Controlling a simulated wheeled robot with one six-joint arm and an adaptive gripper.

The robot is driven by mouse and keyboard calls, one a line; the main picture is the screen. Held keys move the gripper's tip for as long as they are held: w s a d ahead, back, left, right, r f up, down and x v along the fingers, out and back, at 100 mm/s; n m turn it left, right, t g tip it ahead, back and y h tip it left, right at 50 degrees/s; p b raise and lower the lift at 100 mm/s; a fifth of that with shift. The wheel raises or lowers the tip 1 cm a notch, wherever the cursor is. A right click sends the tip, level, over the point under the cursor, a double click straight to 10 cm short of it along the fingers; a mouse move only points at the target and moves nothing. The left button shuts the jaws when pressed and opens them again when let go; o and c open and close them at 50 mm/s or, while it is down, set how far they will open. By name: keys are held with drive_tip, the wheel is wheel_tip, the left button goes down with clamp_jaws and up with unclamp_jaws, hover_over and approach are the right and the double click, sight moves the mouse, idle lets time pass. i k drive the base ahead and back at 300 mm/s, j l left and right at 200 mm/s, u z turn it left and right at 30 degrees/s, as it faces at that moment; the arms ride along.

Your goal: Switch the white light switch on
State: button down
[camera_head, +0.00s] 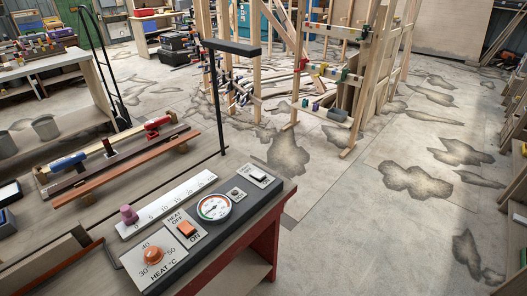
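A dark control panel (188,262) lies along the front edge of a workbench in the lower middle of the head view. Nearer on the panel are a small knob or button (237,194), a round dial gauge (214,207), an orange rocker switch (187,229) marked HEAT OFF and ON, and an orange heat knob (153,254). My gripper is not in view.
A black post with a horizontal bar (231,47) rises behind the panel. Clamps (158,125) and wooden strips cover the bench to the left. Concrete floor (350,235) is clear at right.

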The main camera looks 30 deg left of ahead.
sight(259, 176)
drive_tip(key=i+l+u, duration=0.1)
drive_tip(key=i, duration=0.3)
drive_tip(key=i+l+u, duration=0.15)
drive_tip(key=i, duration=0.25)
drive_tip(key=i+l+u, duration=0.1)
drive_tip(key=i, duration=0.3)
